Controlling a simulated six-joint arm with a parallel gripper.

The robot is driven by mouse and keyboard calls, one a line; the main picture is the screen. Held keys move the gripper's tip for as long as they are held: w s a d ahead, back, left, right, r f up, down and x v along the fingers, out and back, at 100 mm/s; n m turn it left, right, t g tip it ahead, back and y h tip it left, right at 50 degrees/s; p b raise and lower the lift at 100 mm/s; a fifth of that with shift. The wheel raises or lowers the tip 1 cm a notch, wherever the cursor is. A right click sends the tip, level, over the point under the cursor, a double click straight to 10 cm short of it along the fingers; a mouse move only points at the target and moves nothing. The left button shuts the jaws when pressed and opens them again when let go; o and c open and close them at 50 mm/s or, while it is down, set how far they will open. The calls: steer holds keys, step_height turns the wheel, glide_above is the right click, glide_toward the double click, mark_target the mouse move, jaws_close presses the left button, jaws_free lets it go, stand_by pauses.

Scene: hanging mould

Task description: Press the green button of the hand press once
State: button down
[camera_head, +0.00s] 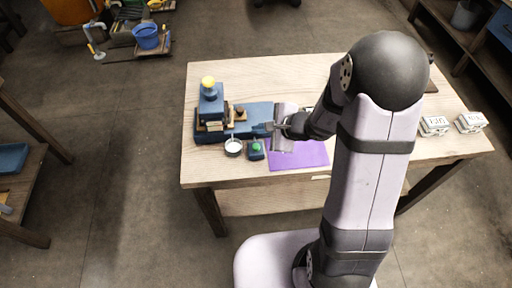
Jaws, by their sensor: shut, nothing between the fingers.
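The hand press (211,103) is a dark blue machine with a yellow knob on top. It stands on the left part of the table. The green button (256,147) sits on a small dark blue box (256,156) in front of the press, near the table's front edge. My gripper (270,127) is shut and empty. Its fingertips point left and appear a little behind and to the right of the button in the picture. I cannot tell their height above the table. The button's top is in plain view.
A small round pot (233,147) with pale contents stands just left of the button box. A purple mat (312,155) lies to its right, partly under my arm. White lettered blocks (434,126) stand at the table's right end. The front left of the wooden table (203,172) is clear.

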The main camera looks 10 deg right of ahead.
mark_target(259, 150)
step_height(259, 150, down, 4)
steer(key=shift+r+b, duration=0.1)
steer(key=shift+b, duration=1.05)
steer(key=shift+f+b, duration=0.95)
steer(key=shift+b, duration=0.15)
steer(key=shift+f+b, duration=0.95)
steer(key=shift+b, duration=0.45)
stand_by(1.1)
steer(key=shift+r, duration=0.2)
steer(key=shift+r+p, duration=0.65)
steer(key=shift+r, duration=0.15)
steer(key=shift+r, duration=0.1)
steer(key=shift+r+p, duration=1.9)
steer(key=shift+r, duration=0.55)
